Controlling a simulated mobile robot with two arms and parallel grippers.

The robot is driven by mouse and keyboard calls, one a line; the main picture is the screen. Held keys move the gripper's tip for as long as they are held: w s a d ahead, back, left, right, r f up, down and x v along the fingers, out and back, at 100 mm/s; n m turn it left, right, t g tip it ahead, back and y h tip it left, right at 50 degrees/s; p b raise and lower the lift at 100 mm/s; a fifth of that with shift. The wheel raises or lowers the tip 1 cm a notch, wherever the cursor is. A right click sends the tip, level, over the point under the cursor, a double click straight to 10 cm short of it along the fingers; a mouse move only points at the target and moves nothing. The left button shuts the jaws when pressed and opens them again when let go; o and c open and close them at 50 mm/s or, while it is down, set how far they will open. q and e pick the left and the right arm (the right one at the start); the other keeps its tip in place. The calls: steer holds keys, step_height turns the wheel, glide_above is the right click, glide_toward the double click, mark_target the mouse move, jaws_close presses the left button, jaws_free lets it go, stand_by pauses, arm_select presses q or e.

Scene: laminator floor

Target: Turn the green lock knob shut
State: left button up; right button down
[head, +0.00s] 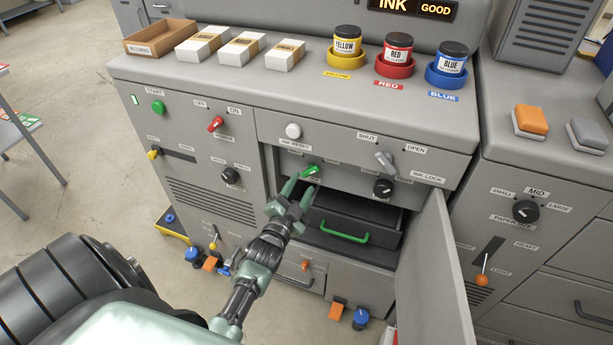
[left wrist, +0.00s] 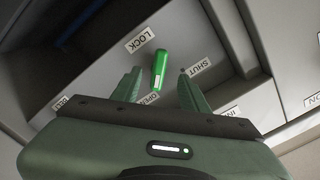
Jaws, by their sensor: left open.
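The green lock knob (head: 311,170) is on the grey machine front, above the open drawer bay. In the left wrist view the knob (left wrist: 159,70) is a green bar, with the LOCK label (left wrist: 140,40) on one side, the SHUT label (left wrist: 200,67) to its right and the OPEN label (left wrist: 149,99) near its lower end. Its lower end points roughly toward OPEN. My left gripper (head: 300,187) is open, its fingertips close to the knob. In the wrist view its two fingers (left wrist: 158,84) stand on either side of the knob, with gaps visible; contact is not seen.
A white ink reset button (head: 293,131) is above the knob. A grey ink lock lever (head: 385,162) and a black dial (head: 383,188) are to the right. Below is a drawer with a green handle (head: 344,232). An open door (head: 434,270) stands at the right.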

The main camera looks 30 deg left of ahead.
mark_target(310, 175)
arm_select(q)
steer(key=shift+x, duration=2.2)
steer(key=shift+d, duration=0.1)
jaws_close()
steer(key=n, duration=0.4)
steer(key=shift+d+f+n+p, duration=0.1)
steer(key=shift+n+p, duration=0.3)
steer(key=n, duration=0.4)
steer(key=shift+n, duration=0.3)
steer(key=n, duration=0.4)
steer(key=shift+d, duration=0.15)
steer(key=shift+n, duration=2.4)
